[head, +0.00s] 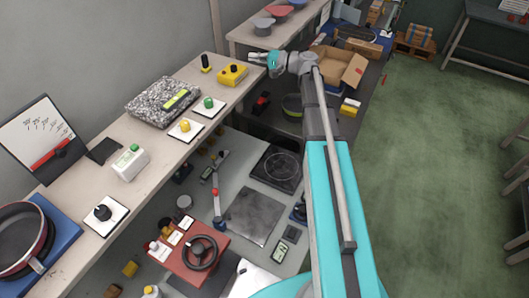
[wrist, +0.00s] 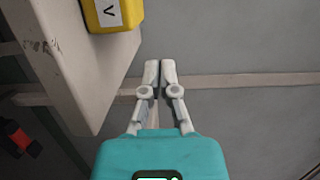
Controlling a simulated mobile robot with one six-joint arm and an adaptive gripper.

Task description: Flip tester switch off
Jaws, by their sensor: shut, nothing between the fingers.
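A yellow box (head: 230,77) with a black knob or switch (head: 234,68) on top stands near the far end of the long bench; it looks like the tester, though I cannot tell for sure. In the wrist view the closed fingertips (wrist: 160,64) are off the bench's edge, over the gap.
The long bench (head: 135,190) also carries a speckled block (head: 150,106), a green-knobbed plate (head: 208,104), a yellow-knobbed plate (head: 186,127) and a black cylinder (head: 206,62). Another table (head: 240,33) stands behind. An open cardboard box (head: 340,68) lies right of my gripper.

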